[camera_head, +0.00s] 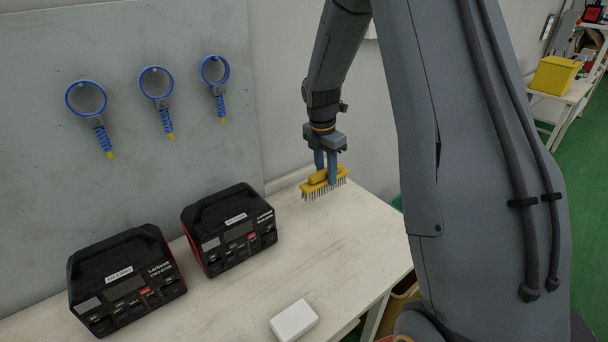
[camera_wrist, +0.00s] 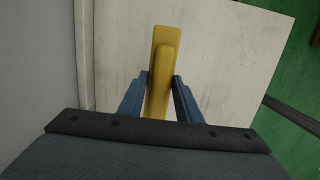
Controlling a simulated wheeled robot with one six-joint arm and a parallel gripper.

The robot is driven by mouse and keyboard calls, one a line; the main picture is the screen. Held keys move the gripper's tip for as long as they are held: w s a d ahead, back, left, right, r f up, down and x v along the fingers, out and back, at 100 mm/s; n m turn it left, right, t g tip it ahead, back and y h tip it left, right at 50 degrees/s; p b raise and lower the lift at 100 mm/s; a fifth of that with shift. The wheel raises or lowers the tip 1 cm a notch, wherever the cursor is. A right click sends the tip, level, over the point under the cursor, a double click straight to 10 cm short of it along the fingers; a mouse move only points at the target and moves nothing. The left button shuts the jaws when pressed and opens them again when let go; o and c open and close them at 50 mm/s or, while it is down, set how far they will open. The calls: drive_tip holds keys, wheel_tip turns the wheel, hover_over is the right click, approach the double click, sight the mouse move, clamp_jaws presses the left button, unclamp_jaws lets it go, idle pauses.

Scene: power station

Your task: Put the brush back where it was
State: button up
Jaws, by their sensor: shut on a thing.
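The brush (camera_head: 323,182) has a yellow body and dark bristles that point down. My gripper (camera_head: 326,168) is shut on its yellow back, with one blue finger on each side. The brush is over the far right part of the white table, near the wall; I cannot tell whether the bristles touch the top. In the wrist view the brush (camera_wrist: 160,75) shows as a long yellow bar between the two blue fingers (camera_wrist: 160,97), and its bristles are hidden below it.
Two black power units, one at left (camera_head: 125,280) and one in the middle (camera_head: 230,230), stand on the table (camera_head: 240,300). A white block (camera_head: 294,320) lies near the front edge. Blue ring holders (camera_head: 157,85) hang on the grey wall panel. The table between units and brush is clear.

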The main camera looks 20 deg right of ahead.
drive_tip(key=w+a+p, duration=0.2)
drive_tip(key=w+a, duration=0.1)
drive_tip(key=w, duration=0.6)
drive_tip(key=f+p, duration=0.1)
drive_tip(key=f, duration=0.1)
drive_tip(key=f+p, duration=0.1)
drive_tip(key=f, duration=0.1)
drive_tip(key=f+p, duration=0.1)
drive_tip(key=f, duration=0.1)
drive_tip(key=shift+w+a+f, duration=0.2)
drive_tip(key=shift+w+a, duration=0.05)
drive_tip(key=shift+w, duration=0.05)
drive_tip(key=shift+w+a+f, duration=0.1)
drive_tip(key=shift+w+f, duration=0.15)
drive_tip(key=shift+f, duration=0.1)
drive_tip(key=shift+f, duration=0.1)
drive_tip(key=o, duration=0.8)
drive_tip(key=shift+o, duration=0.5)
